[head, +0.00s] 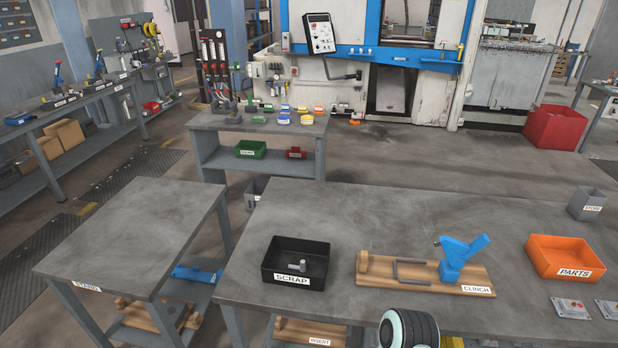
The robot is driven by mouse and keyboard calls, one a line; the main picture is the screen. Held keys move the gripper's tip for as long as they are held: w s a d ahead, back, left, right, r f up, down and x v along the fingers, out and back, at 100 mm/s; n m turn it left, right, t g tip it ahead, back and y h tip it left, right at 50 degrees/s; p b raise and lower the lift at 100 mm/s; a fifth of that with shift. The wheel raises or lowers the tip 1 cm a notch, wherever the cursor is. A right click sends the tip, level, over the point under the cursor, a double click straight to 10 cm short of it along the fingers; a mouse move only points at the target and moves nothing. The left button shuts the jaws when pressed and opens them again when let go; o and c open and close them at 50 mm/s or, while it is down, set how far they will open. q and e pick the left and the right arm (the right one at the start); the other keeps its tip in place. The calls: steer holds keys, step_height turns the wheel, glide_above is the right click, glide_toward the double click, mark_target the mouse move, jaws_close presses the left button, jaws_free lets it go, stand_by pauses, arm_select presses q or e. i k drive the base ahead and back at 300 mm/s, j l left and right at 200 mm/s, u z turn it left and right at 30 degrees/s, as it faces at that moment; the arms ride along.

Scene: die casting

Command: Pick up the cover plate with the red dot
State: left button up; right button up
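Two small grey metal plates lie flat near the front right of the large workbench, below the orange bin. The left plate (570,308) shows small reddish marks. The right plate (608,309) is cut by the picture's right edge and also seems to carry a small reddish mark. They are too small to tell which one bears the red dot. Neither of my grippers is in view. A rounded black and white part at the bottom edge looks like part of my arm.
The workbench (340,215) holds a black SCRAP bin (268,271) with a metal piece inside, a wooden CLINCH fixture (400,278) with a blue lever (462,255), an orange PARTS bin (540,257) and a grey bin (587,203). The STAND table (140,235) at left is bare.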

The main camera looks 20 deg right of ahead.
mark_target(570, 308)
steer(key=z, duration=2.7)
steer(key=i+l+u, duration=0.1)
steer(key=u, duration=0.25)
steer(key=i+l+u, duration=0.1)
steer(key=l+u, duration=0.25)
steer(key=i+l+u, duration=0.15)
steer(key=l, duration=0.15)
steer(key=l+u, duration=0.1)
steer(key=l, duration=0.25)
steer(key=i+l+u, duration=0.15)
steer(key=l, duration=0.15)
steer(key=i+l, duration=0.1)
steer(key=l, duration=0.45)
steer(key=l+u, duration=0.1)
steer(key=l, duration=0.45)
steer(key=i, duration=0.05)
